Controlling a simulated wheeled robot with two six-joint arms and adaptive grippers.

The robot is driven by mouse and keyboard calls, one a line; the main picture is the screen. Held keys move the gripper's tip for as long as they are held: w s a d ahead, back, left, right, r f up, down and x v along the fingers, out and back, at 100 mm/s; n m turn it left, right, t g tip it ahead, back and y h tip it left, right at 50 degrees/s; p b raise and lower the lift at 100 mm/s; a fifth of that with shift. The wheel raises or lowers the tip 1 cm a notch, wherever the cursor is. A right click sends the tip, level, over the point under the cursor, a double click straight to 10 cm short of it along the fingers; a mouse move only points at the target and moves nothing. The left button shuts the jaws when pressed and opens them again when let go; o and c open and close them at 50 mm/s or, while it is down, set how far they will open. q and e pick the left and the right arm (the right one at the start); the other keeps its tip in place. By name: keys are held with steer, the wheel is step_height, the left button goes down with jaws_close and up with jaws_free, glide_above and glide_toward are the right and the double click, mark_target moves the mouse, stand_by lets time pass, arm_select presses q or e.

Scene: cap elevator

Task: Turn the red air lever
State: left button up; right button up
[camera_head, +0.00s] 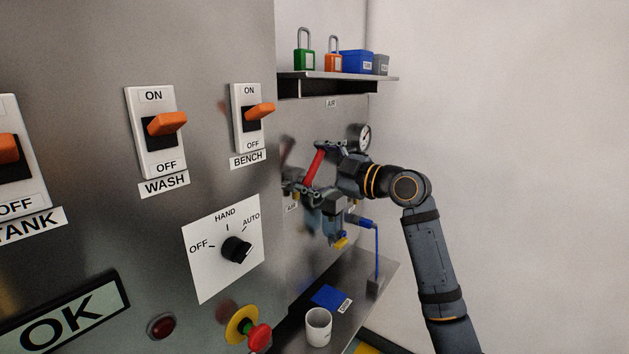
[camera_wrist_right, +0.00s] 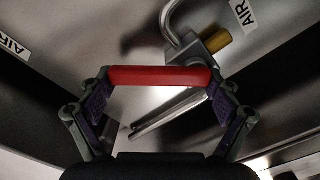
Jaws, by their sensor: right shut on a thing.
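The red air lever (camera_head: 315,167) is on the air fittings on the far panel, tilted with its upper end to the right. In the right wrist view the red lever (camera_wrist_right: 160,77) spans crosswise between the two fingers. My right gripper (camera_head: 319,169) reaches in from the right, one finger at the lever's upper end and one near its lower end. It is shut on the lever, and the fingertips touch its ends in the right wrist view (camera_wrist_right: 160,82). The lever's pivot is partly hidden by the gripper. My left gripper is not in view.
A gauge (camera_head: 361,137) sits just behind my right gripper. A shelf (camera_head: 337,77) with padlocks and boxes is above. A filter with a blue hose (camera_head: 377,250) hangs below. A bench (camera_head: 372,293) holds a white mug (camera_head: 318,327). The switch panel (camera_head: 205,60) fills the left.

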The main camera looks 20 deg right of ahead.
steer(key=n, duration=0.1)
steer(key=n+b, duration=0.1)
steer(key=a+n+b, duration=0.1)
steer(key=shift+s+r+n, duration=0.15)
steer(key=shift+s+n, duration=0.2)
steer(key=shift+n, duration=0.05)
steer(key=n+b, duration=0.1)
steer(key=n, duration=0.1)
steer(key=s+a+n, duration=0.1)
steer(key=n, duration=0.1)
steer(key=shift+n+b, duration=0.3)
steer(key=shift+b, duration=0.05)
steer(key=shift+a, duration=0.1)
steer(key=o, duration=1.4)
steer(key=v, duration=1.2)
